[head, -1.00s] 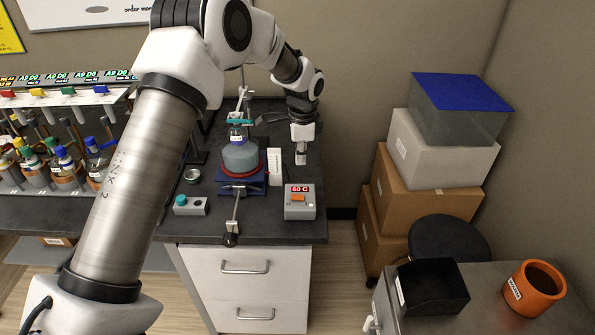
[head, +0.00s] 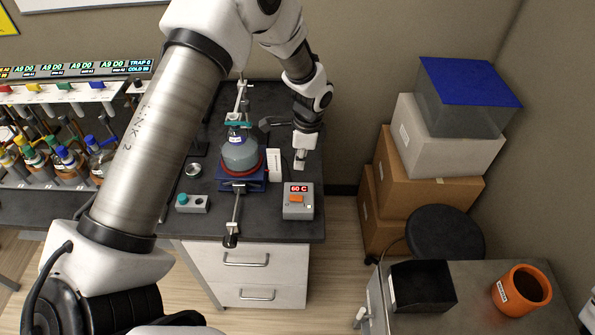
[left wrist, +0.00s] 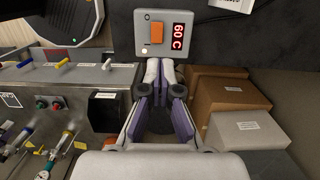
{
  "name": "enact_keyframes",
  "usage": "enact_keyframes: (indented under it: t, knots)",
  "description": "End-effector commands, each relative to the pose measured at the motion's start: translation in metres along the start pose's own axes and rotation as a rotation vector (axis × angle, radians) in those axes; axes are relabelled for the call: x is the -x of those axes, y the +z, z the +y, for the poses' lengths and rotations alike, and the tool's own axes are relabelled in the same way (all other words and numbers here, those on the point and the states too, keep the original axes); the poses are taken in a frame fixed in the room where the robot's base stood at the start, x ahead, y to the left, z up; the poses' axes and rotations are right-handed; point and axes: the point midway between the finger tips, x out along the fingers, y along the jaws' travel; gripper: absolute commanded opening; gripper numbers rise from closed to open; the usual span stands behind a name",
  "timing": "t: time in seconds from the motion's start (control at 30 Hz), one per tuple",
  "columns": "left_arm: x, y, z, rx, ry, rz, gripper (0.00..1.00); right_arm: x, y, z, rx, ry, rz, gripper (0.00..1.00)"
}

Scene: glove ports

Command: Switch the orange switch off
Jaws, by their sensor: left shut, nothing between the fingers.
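The orange switch (head: 297,199) sits on top of a grey control box (head: 298,212) near the bench's front right corner. The box's red display (head: 299,189) reads 60 C. In the left wrist view, the orange switch (left wrist: 157,32) lies between an O mark and an I mark, and a small white light glows near the I end. My left gripper (head: 300,165) is shut and empty, just behind the box in the head view. In the left wrist view its fingertips (left wrist: 160,72) are close to the box's edge, apart from the switch. My right gripper is not in view.
A flask (head: 240,155) on a blue lab jack (head: 242,184) stands left of the box, with a white card (head: 274,165) between. A teal-knobbed grey box (head: 192,203) is further left. Stacked cartons (head: 425,190) stand right of the bench.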

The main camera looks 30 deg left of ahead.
Motion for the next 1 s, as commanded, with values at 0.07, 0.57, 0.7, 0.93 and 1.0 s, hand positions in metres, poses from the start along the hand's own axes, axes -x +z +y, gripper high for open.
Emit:
enact_keyframes:
  t: [0.07, 0.57, 0.7, 0.93, 1.0]
  knots:
    - [-0.018, 0.0, 0.001, 0.0, 0.002, -0.001, 0.0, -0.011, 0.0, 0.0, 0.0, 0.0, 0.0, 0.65]
    - [-0.123, -0.001, 0.0, 0.001, 0.001, 0.001, 0.0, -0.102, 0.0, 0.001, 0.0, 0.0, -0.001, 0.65]
    - [-0.128, 0.0, 0.0, 0.0, 0.0, 0.001, 0.0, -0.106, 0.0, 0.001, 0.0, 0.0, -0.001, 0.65]
    - [-0.126, 0.0, 0.0, 0.0, 0.001, 0.001, 0.0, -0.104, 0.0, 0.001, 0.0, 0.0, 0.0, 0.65]
    - [-0.127, 0.0, 0.0, 0.0, 0.001, 0.0, 0.0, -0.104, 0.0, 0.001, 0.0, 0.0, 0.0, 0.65]
